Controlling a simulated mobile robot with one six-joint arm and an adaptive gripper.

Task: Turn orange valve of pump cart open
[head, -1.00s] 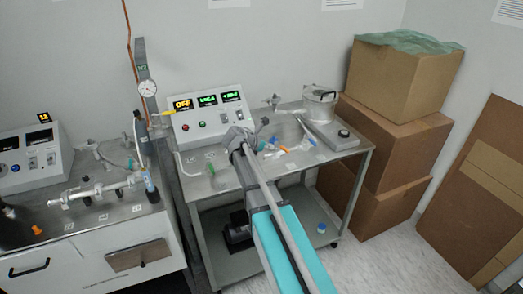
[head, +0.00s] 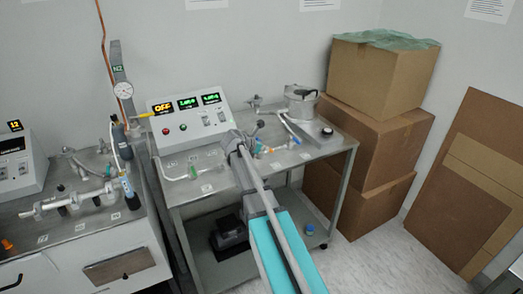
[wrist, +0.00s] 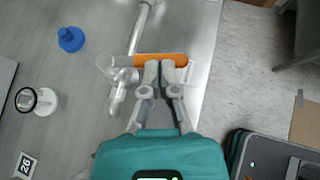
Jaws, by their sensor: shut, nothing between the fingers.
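The pump cart (head: 184,224) is a grey metal trolley with glass and metal tubing on top. The orange valve handle (wrist: 178,59) lies crosswise on a clear tube fitting in the wrist view. Only a small orange spot of it shows in the head view (head: 271,150), beside my gripper. My gripper (wrist: 165,66) is shut and empty. Its fingertips overlap the middle of the handle in the picture. I cannot tell whether they touch it. In the head view my arm reaches over the cart's front edge and hides part of the top.
A control box (head: 190,112) with an orange OFF display stands at the cart's back. A blue knob (wrist: 71,39) and a white round fitting (wrist: 37,101) lie left of the valve. Stacked cardboard boxes (head: 362,147) stand right of the cart. A white bench (head: 60,262) is at left.

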